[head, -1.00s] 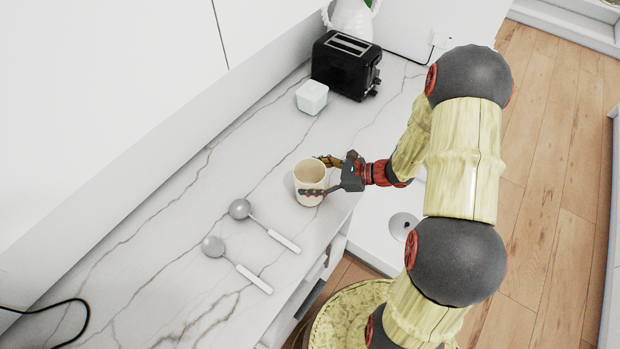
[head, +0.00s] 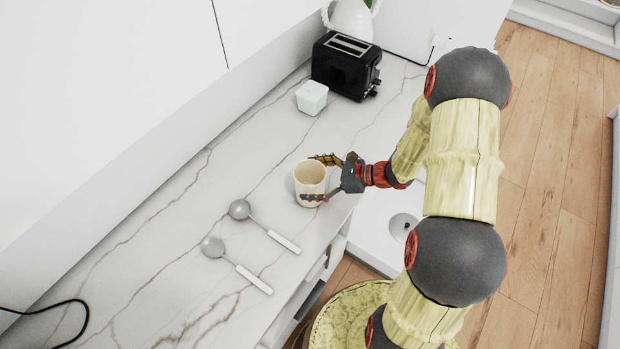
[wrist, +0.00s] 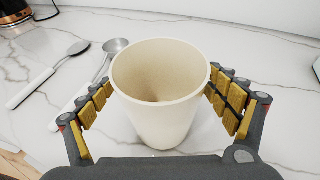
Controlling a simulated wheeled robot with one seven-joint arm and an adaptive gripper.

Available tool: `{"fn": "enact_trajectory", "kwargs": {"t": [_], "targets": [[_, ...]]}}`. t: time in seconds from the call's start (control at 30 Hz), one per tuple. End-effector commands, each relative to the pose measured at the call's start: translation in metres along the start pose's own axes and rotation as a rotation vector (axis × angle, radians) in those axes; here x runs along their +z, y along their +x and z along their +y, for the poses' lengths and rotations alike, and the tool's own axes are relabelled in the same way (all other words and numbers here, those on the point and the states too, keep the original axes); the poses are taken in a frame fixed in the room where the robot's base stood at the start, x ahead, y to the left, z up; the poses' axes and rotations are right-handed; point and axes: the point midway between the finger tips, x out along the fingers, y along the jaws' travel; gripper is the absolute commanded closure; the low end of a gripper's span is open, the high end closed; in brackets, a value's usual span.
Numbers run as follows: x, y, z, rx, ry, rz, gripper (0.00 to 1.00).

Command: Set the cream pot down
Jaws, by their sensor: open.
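The cream pot (head: 309,184) stands upright on the marble counter (head: 180,215), close to its front edge. It is an empty-looking, open-topped cup shape. My gripper (head: 318,178) is open around it, one finger on either side. In the wrist view the pot (wrist: 160,110) stands between the two spread fingers, with a gap at its left side. The right finger is close to the wall, and I cannot tell whether it touches.
Two ladle-like spoons with white handles (head: 265,225) (head: 238,265) lie left of the pot. A small pale box (head: 312,97) and a black toaster (head: 345,66) stand farther back. A black cable (head: 75,300) lies at the lower left. The counter between is clear.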

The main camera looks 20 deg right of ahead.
Motion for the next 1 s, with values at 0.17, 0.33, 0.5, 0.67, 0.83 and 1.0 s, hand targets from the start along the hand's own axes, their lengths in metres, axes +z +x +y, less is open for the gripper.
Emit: {"fn": "enact_trajectory", "kwargs": {"t": [0.17, 0.33, 0.5, 0.67, 0.83, 1.0], "targets": [[0.003, -0.007, -0.001, -0.002, 0.0, 0.0, 0.12], [0.003, -0.036, -0.002, -0.005, 0.0, -0.001, 0.12], [0.003, -0.072, -0.001, -0.005, 0.001, 0.0, 0.12], [0.003, -0.1, -0.001, -0.004, -0.001, 0.001, 0.12], [0.003, -0.117, -0.001, -0.001, 0.0, 0.0, 0.12], [0.019, -0.118, 0.009, 0.048, -0.076, 0.036, 0.12]]}}
